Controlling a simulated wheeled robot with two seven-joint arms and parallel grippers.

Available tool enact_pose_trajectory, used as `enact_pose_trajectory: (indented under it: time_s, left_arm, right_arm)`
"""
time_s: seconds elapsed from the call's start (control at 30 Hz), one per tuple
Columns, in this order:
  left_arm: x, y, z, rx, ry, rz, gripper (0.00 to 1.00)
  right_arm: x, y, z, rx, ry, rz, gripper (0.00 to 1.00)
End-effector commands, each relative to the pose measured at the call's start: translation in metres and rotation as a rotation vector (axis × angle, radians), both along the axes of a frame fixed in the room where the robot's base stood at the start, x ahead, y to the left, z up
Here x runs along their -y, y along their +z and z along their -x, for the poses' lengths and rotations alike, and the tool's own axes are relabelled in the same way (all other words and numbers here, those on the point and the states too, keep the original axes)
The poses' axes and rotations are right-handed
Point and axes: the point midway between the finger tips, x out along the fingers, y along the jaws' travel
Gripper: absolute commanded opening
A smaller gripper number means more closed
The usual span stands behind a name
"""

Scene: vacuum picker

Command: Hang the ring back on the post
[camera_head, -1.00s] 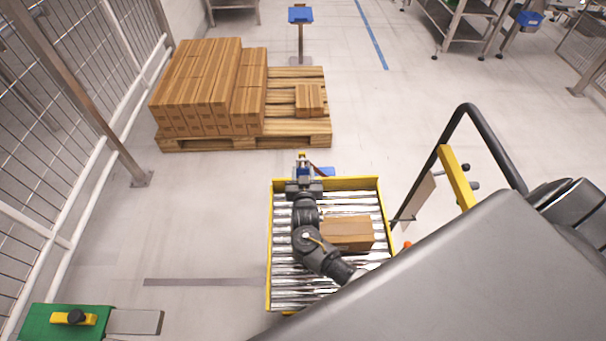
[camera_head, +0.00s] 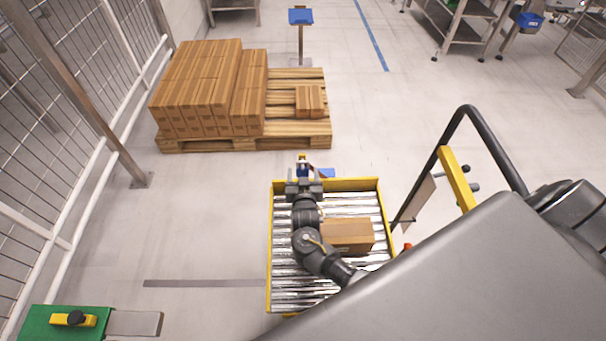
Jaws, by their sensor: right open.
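My right gripper (camera_head: 304,174) is at the far end of the yellow-framed roller conveyor (camera_head: 379,210). Its two fingers are apart. A small upright piece (camera_head: 303,161), blue with a yellow top, shows just beyond and between the fingertips. It may be the post, but I cannot tell, nor whether anything touches it. I cannot make out the ring; it may be hidden at the gripper or too small. My left gripper is not in view.
A brown carton (camera_head: 348,236) lies on the rollers beside my right arm. A pallet (camera_head: 240,143) stacked with cartons stands beyond, left. A black tubular handle (camera_head: 467,112) and yellow bar (camera_head: 457,178) rise at the right. Mesh fencing (camera_head: 60,100) lines the left; floor between is clear.

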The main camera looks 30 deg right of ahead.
Motion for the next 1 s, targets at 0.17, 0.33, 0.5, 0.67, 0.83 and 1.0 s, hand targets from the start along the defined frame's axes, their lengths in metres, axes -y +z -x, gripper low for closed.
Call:
enact_pose_trajectory:
  time_s: [0.17,0.33,0.5,0.67,0.83,1.0]
  left_arm:
    - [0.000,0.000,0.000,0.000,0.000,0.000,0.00]
    - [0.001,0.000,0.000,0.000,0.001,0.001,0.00]
    - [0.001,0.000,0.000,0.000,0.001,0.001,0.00]
    - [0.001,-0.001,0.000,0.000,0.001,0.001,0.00]
    - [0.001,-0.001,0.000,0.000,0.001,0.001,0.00]
    - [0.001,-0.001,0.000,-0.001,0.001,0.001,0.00]
  right_arm:
    - [-0.008,0.002,0.015,-0.001,0.002,-0.002,0.65]
    - [-0.022,0.009,0.045,-0.001,-0.001,-0.004,0.65]
    - [-0.035,0.016,0.073,-0.001,-0.001,-0.004,0.65]
    - [-0.043,0.020,0.089,0.000,0.000,-0.001,0.65]
    - [-0.046,0.022,0.095,0.000,0.000,0.000,0.65]
    - [-0.046,0.022,0.095,0.000,0.000,0.000,0.65]
